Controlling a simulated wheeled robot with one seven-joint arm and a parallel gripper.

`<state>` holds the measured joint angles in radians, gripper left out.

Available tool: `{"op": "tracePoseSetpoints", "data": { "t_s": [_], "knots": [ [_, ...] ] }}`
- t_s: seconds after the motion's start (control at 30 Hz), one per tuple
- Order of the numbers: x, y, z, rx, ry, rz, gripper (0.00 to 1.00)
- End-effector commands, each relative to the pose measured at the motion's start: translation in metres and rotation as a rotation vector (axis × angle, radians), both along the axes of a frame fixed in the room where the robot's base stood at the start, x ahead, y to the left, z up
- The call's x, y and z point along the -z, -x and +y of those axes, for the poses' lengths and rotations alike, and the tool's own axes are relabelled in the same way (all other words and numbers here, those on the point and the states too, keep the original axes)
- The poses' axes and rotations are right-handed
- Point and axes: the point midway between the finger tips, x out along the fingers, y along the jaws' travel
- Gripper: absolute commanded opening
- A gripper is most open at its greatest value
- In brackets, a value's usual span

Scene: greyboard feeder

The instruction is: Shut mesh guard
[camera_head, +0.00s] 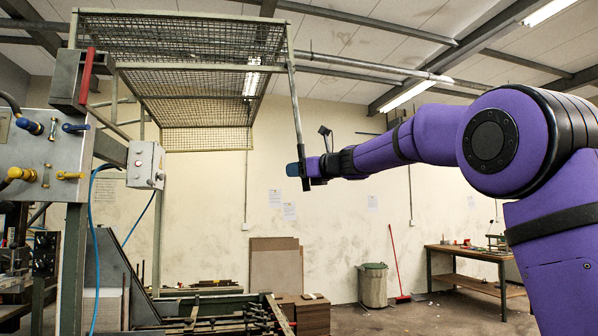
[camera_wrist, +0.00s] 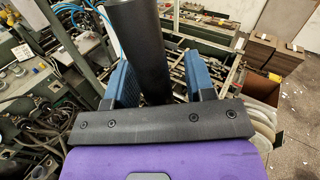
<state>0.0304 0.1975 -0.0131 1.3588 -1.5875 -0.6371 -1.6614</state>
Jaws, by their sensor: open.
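The mesh guard (camera_head: 190,48) is a wire-mesh cage in a pale metal frame, raised high above the machine at the upper left. A dark handle bar (camera_head: 295,105) hangs down from its right front corner. My gripper (camera_head: 298,169) is at the lower end of this bar. In the wrist view the thick dark bar (camera_wrist: 136,40) passes between the two blue fingers of my gripper (camera_wrist: 155,78). The fingers stand apart, one on each side of the bar, with a visible gap at the right finger. Contact on the left side is unclear.
The feeder machine bed (camera_head: 215,312) lies below the guard. A grey control box (camera_head: 145,165) with hoses is at the left. A bin (camera_head: 373,285), a red broom (camera_head: 397,262) and a workbench (camera_head: 470,254) stand at the back. Board stacks (camera_head: 276,266) lean on the wall.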

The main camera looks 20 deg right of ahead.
Motion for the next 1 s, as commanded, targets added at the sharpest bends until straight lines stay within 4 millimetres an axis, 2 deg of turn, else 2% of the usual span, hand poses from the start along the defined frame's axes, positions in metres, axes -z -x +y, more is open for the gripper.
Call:
{"op": "tracePoseSetpoints", "data": {
  "t_s": [0.3, 0.37, 0.53, 0.77, 1.0],
  "knots": [
    [0.0, -0.002, 0.002, 0.0, 0.0, 0.0, 0.5],
    [0.0, -0.002, 0.002, 0.0, 0.0, 0.0, 0.38],
    [0.0, -0.002, 0.001, 0.0, 0.0, 0.0, 0.0],
    [0.002, -0.002, 0.002, 0.0, -0.002, 0.0, 0.0],
    [0.025, -0.008, 0.003, 0.0, -0.036, 0.005, 0.0]
  ]
}}
